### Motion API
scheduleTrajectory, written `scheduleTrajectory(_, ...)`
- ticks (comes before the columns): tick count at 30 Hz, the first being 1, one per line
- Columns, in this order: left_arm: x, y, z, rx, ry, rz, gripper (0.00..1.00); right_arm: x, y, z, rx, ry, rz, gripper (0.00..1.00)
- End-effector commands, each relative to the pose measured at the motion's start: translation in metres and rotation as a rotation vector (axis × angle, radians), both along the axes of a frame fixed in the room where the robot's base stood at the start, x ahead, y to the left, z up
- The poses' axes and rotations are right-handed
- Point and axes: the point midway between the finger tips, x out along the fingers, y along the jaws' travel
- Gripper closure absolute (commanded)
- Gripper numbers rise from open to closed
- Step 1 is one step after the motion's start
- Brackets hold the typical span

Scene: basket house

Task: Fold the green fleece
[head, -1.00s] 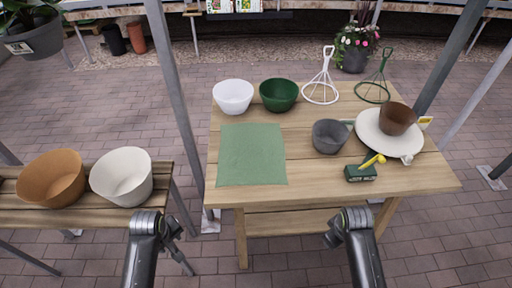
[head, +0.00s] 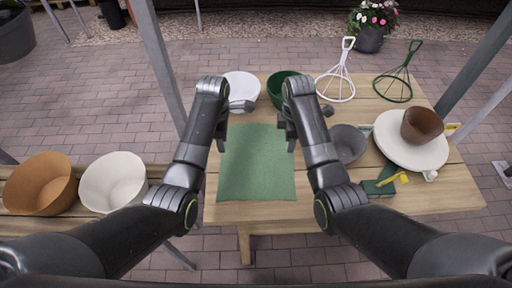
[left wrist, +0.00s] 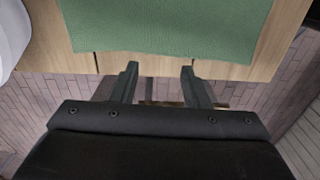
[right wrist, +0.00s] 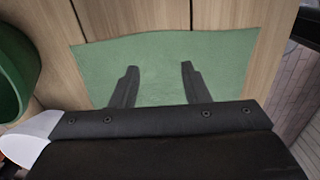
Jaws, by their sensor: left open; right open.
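The green fleece (head: 256,165) lies flat and spread out as a rough rectangle on the wooden table. My left gripper (head: 230,124) is open and empty above the fleece's left edge. In the left wrist view its fingers (left wrist: 160,70) point toward the fleece (left wrist: 170,25), with the fleece edge just beyond the tips. My right gripper (head: 294,138) is open and empty near the fleece's right edge. In the right wrist view its fingers (right wrist: 159,70) show over the fleece (right wrist: 160,50). Neither gripper visibly grips the cloth.
The wooden table (head: 380,215) also holds a white bowl (head: 241,86) and a green bowl (head: 283,86) behind the fleece.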

Motion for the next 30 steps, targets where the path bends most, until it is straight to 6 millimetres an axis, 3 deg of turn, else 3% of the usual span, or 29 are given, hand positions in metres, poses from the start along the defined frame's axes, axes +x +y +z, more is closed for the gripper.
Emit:
scheduleTrajectory(5, 0.001, -0.003, -0.011, 0.003, 0.009, 0.016, 0.58, 0.001, 0.003, -0.011, -0.003, 0.008, 0.022, 0.58)
scheduleTrajectory(12, 0.000, -0.002, -0.050, 0.003, 0.009, 0.014, 0.58, 0.000, 0.002, -0.050, -0.003, 0.008, 0.019, 0.58)
scheduleTrajectory(18, 0.001, -0.002, -0.070, 0.002, 0.005, 0.014, 0.58, 0.001, 0.002, -0.070, -0.003, 0.006, 0.018, 0.58)
scheduleTrajectory(30, 0.001, -0.002, -0.078, 0.002, 0.004, 0.014, 0.58, 0.001, 0.002, -0.078, -0.002, 0.004, 0.017, 0.58)
